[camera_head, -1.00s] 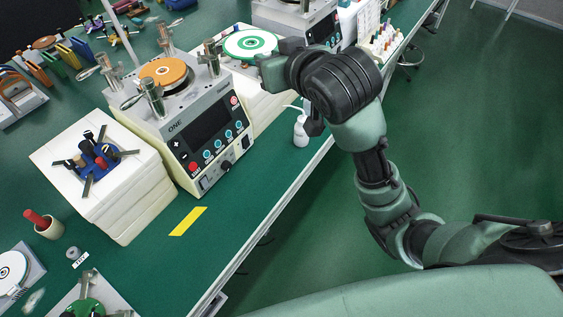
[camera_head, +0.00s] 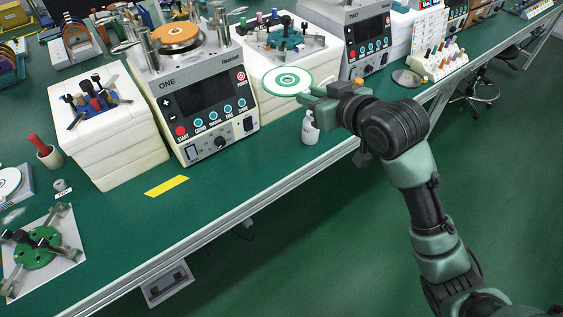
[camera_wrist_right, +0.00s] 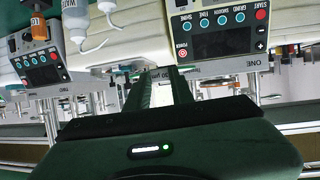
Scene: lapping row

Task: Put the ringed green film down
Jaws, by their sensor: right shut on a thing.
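The ringed green film (camera_head: 287,81) is a flat white disc with a green ring and a small green centre. My right gripper (camera_head: 311,94) is shut on its right edge and holds it roughly level, in front of a white block stack, to the right of the machine marked ONE. In the right wrist view the shut fingers (camera_wrist_right: 165,88) reach up the picture; the film is hard to make out there. My left gripper is not in view.
Machine ONE (camera_head: 208,101) carries an orange disc (camera_head: 177,35). A white bottle (camera_head: 310,127) stands on the green bench below my right gripper. The white stack (camera_head: 262,106) bears a fixture. A yellow strip (camera_head: 167,186) lies near the front edge; bench around it is clear.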

